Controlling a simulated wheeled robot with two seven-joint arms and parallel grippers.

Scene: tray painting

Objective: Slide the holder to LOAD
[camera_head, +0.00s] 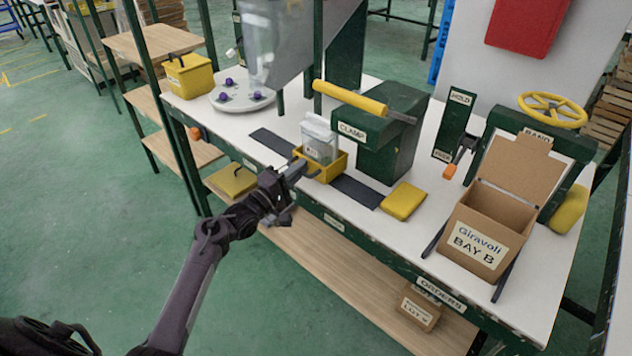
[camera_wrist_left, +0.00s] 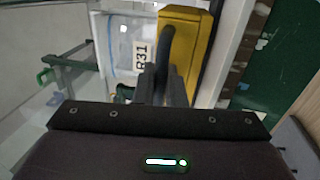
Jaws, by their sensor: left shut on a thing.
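The yellow holder (camera_head: 328,173) sits on the dark track (camera_head: 357,190) in front of the green CLAMP press. A clear pouch (camera_head: 319,140) with a white label stands upright in it. In the left wrist view the holder (camera_wrist_left: 190,60) shows a dark handle, and the pouch label (camera_wrist_left: 141,57) reads R31. My left gripper (camera_head: 302,174) is at the holder's front left side, shut on its handle; the fingers partly hide the grip. My right gripper is not in view. I cannot make out a LOAD marking.
The green CLAMP press (camera_head: 390,130) with a yellow lever stands right behind the holder. A yellow pad (camera_head: 403,201) lies beside the track's right end. A turntable (camera_head: 242,99) with purple knobs is at the back left. An open Giravoli box (camera_head: 489,217) stands at right.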

